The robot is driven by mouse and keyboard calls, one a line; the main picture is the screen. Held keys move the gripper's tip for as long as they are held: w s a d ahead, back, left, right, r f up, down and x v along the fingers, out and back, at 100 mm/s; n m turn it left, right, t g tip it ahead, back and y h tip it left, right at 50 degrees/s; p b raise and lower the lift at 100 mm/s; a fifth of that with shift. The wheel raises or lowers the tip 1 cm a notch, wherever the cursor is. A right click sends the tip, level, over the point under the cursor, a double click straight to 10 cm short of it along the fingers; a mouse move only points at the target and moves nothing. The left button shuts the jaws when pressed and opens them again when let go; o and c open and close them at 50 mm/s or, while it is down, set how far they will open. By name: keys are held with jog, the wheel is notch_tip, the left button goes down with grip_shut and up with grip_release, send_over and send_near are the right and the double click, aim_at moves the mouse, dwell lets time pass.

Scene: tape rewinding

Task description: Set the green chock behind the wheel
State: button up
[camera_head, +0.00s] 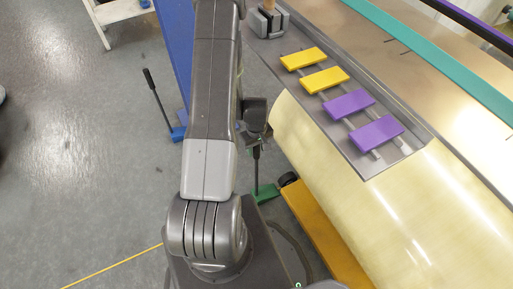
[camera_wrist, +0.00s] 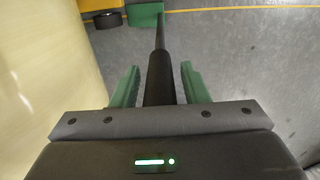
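The green chock (camera_head: 265,192) rests on the floor at the bottom of its upright dark handle (camera_head: 256,163). The black wheel (camera_head: 288,179) is just to its right under the yellow frame. In the wrist view the chock (camera_wrist: 146,15) is at the top, close beside the wheel (camera_wrist: 107,19), with a narrow gap that may or may not be contact. My gripper (camera_wrist: 160,66) has green fingers on either side of the black handle grip (camera_wrist: 160,85). A small gap shows between each finger and the grip, so it looks open around it. In the head view my arm hides most of the gripper.
A blue chock (camera_head: 178,134) with a black handle stands on the floor to the left. The yellow frame (camera_head: 330,240) and the curved pale-gold sheet (camera_head: 380,210) are to the right. A tray holds two yellow and two purple blocks. The floor at left is largely clear.

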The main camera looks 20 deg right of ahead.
jog(key=shift+o, duration=0.2)
notch_tip(320, 180, up, 12)
jog(key=shift+r+p, duration=0.15)
jog(key=shift+p, duration=1.05)
notch_tip(320, 180, down, 12)
jog(key=shift+f+b, duration=0.25)
jog(key=shift+b, duration=0.9)
jog(key=shift+r, duration=0.7)
jog(key=shift+w+r, duration=0.1)
